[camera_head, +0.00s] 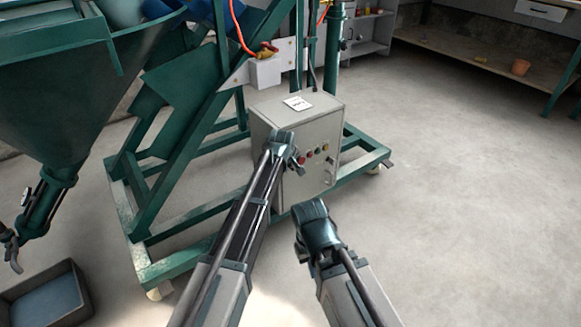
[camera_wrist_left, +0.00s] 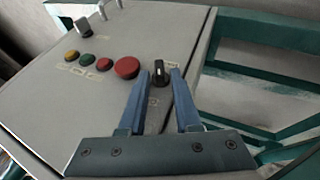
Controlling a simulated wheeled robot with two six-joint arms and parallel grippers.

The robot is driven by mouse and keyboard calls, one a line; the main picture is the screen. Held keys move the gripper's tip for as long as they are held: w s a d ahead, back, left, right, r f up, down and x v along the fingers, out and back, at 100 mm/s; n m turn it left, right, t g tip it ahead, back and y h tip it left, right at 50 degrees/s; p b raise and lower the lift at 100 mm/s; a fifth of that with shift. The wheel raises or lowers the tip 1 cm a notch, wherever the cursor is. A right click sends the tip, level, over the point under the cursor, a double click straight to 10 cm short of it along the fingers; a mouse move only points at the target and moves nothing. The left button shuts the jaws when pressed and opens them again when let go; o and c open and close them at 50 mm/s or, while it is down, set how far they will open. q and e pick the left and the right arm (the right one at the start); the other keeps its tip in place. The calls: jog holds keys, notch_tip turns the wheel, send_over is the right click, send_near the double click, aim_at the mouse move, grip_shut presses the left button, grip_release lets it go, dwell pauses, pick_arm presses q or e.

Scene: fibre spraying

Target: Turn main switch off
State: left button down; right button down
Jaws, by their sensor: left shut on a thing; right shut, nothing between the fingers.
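The grey control box (camera_head: 285,125) stands on the green machine frame, with a row of coloured buttons (camera_head: 318,150) on its front. In the left wrist view, the black rotary switch (camera_wrist_left: 160,70) sits on the box face (camera_wrist_left: 100,108) beside a big red button (camera_wrist_left: 127,67). My left gripper (camera_head: 298,166) is at the box front, and its blue fingers (camera_wrist_left: 161,76) are shut on the switch, one on each side of it. In the head view the gripper hides the switch. My right gripper (camera_head: 304,256) is shut and empty, lower and in front of the box.
Smaller red, yellow and green buttons (camera_wrist_left: 86,58) sit near the switch. The green frame (camera_head: 180,262) surrounds the box base. A hopper (camera_head: 60,110) hangs at left above a grey bin (camera_head: 45,295). The floor at right (camera_head: 460,190) is clear.

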pick_arm(q)
jog(key=shift+s+a+f+t+h+b, duration=0.2)
jog(key=shift+t+h+b, duration=0.3)
jog(key=shift+h+b, duration=0.25)
jog(key=c, duration=0.9)
grip_release()
jog(key=shift+w, duration=0.1)
jog(key=shift+r, duration=0.1)
jog(key=p+v, duration=1)
jog(key=v, duration=0.3)
jog(key=shift+s+a+r, duration=0.15)
jog(key=shift+s, duration=0.25)
